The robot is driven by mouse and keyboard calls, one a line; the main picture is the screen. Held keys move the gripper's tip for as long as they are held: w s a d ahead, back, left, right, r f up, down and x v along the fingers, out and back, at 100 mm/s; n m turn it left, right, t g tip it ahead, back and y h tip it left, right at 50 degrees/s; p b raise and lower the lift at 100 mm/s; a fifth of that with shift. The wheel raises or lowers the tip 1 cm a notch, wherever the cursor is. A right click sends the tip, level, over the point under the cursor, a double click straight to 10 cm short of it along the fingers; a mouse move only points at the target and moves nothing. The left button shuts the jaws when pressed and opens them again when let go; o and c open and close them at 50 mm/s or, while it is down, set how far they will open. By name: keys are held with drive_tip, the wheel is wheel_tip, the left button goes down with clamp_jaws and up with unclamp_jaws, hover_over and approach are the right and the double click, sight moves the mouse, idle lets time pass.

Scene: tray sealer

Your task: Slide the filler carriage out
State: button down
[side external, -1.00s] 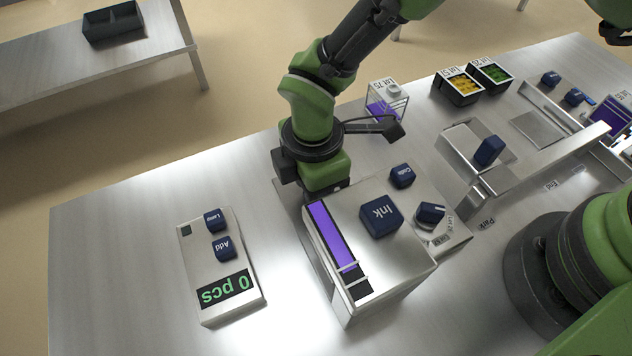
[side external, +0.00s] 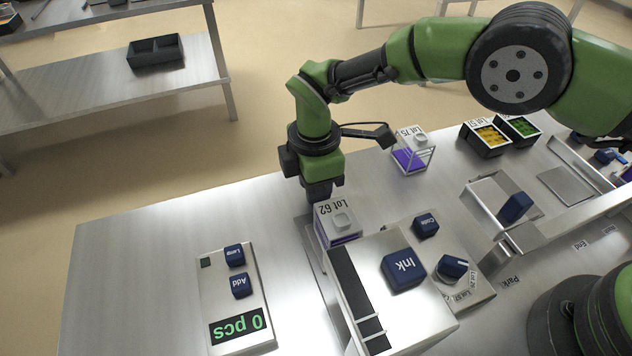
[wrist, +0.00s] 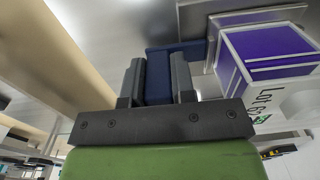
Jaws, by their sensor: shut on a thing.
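My gripper (side external: 320,192) is at the far end of the ink housing (side external: 402,318) in the side view. In the wrist view my gripper (wrist: 157,75) is shut on a blue handle (wrist: 158,82), with one finger on each side. The filler carriage (side external: 311,242) extends from the housing towards my gripper. The Lot 62 cartridge (side external: 334,212), a clear box with purple contents and a white top, is exposed beside the housing; its lower part is partly hidden. The cartridge (wrist: 268,50) also shows at right in the wrist view. The housing's side window (side external: 352,290) looks dark.
The Lot 75 cartridge (side external: 411,155) stands behind, right of my gripper. A counter box (side external: 237,300) reading "0 pcs" stands at left. The Code button (side external: 425,225) and a dial (side external: 452,267) are right of the housing. Bare bench lies left of my gripper.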

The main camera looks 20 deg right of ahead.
drive_tip(key=c, duration=1)
unclamp_jaws()
drive_tip(key=shift+w+r, duration=0.1)
drive_tip(key=shift+w, duration=0.15)
drive_tip(key=shift+o, duration=0.2)
wheel_tip(320, 180, up, 10)
drive_tip(key=shift+f, duration=0.1)
drive_tip(key=s+d+r+m+t+y, duration=0.1)
drive_tip(key=s+d+r+m+t, duration=0.1)
drive_tip(key=d+r+m, duration=0.45)
drive_tip(key=s+d+r+m+t+y, duration=0.1)
drive_tip(key=s+d+r+m, duration=0.25)
drive_tip(key=d+r, duration=0.6)
drive_tip(key=s+d+r+m+t, duration=0.1)
drive_tip(key=s+d+m+t, duration=0.1)
drive_tip(key=s+m, duration=0.4)
drive_tip(key=s+d+r+m+t, duration=0.2)
drive_tip(key=s+d+m, duration=0.2)
drive_tip(key=s, duration=0.6)
drive_tip(key=shift+d+m, duration=0.4)
drive_tip(key=shift+m, duration=0.7)
